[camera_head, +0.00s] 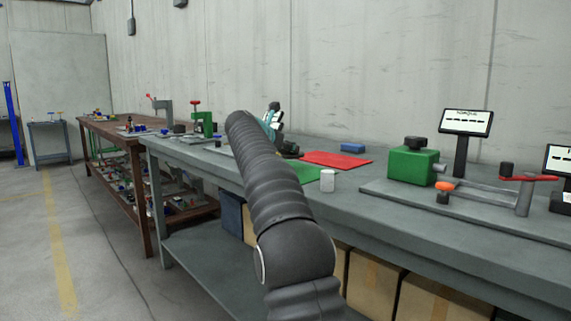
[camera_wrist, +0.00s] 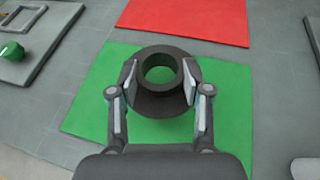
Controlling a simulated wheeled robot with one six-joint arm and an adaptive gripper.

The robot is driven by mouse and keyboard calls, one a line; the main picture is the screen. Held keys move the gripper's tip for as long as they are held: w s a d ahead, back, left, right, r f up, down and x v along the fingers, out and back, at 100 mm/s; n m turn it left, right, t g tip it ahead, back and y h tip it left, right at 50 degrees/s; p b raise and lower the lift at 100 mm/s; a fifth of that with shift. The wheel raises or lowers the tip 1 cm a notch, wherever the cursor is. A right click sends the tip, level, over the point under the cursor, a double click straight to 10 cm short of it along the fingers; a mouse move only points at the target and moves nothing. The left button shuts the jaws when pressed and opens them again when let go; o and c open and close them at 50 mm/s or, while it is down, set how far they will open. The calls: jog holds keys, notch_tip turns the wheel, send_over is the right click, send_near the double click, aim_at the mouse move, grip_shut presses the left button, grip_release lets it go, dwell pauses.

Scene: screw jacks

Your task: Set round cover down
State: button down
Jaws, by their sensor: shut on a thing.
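The round cover (camera_wrist: 160,105) is a dark grey ring with a raised collar and an open centre, seen in the wrist view. My gripper (camera_wrist: 160,80) is shut on its collar, one finger on each side. The cover is over the green mat (camera_wrist: 95,115); green shows through its hole. I cannot tell whether it touches the mat.
A red mat (camera_head: 337,160) lies behind the green one, with a blue block (camera_head: 352,148) near it. A pale cylinder (camera_head: 327,181) stands at the green mat's right. A green machine (camera_head: 412,162) on a grey plate and a screen (camera_head: 466,122) stand farther right on the bench.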

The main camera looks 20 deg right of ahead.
jog(key=shift+f+b, duration=1.05)
jog(key=shift+f, duration=0.85)
jog(key=c, duration=0.5)
grip_release()
jog(key=shift+f, duration=0.2)
jog(key=shift+r, duration=0.25)
jog(key=v, duration=1.2)
